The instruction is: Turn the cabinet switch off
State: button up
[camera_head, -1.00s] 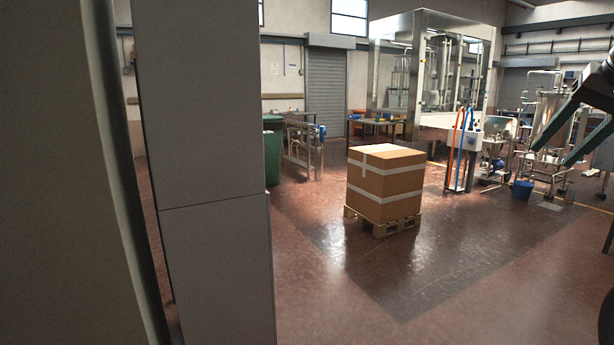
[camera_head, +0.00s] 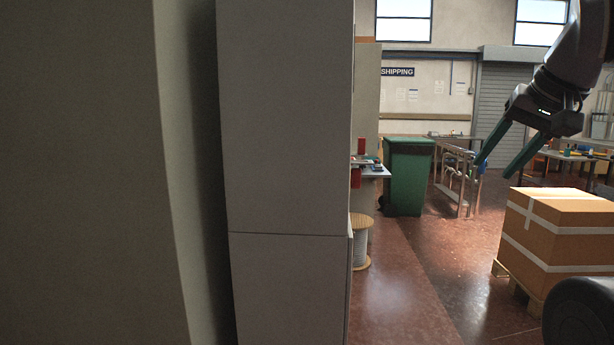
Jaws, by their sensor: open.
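A tall grey cabinet (camera_head: 285,130) stands left of centre, with a seam across its side panel. No switch shows on the faces in view; the cabinet's front is hidden or turned away. My gripper (camera_head: 492,170) is at the upper right, in the air, its two green fingers spread apart and pointing down and left. It is empty and well to the right of the cabinet, touching nothing that I can see.
A large pale surface (camera_head: 80,170) fills the left side very close by. A green bin (camera_head: 408,175), a cable spool (camera_head: 360,242) and a small table (camera_head: 372,170) stand beyond the cabinet. A taped carton (camera_head: 565,235) on a pallet (camera_head: 518,285) is at right. Red floor between is clear.

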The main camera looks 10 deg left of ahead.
aim_at(355, 182)
jog(key=i+l+u, duration=0.4)
jog(key=l, duration=0.2)
jog(key=l+u, duration=0.25)
jog(key=i+l+u, duration=0.2)
jog(key=l, duration=0.25)
jog(key=l+u, duration=0.2)
jog(key=l, duration=0.2)
jog(key=i+j+u, duration=0.1)
jog(key=j, duration=0.25)
jog(key=i+j+u, duration=0.1)
jog(key=j, duration=0.2)
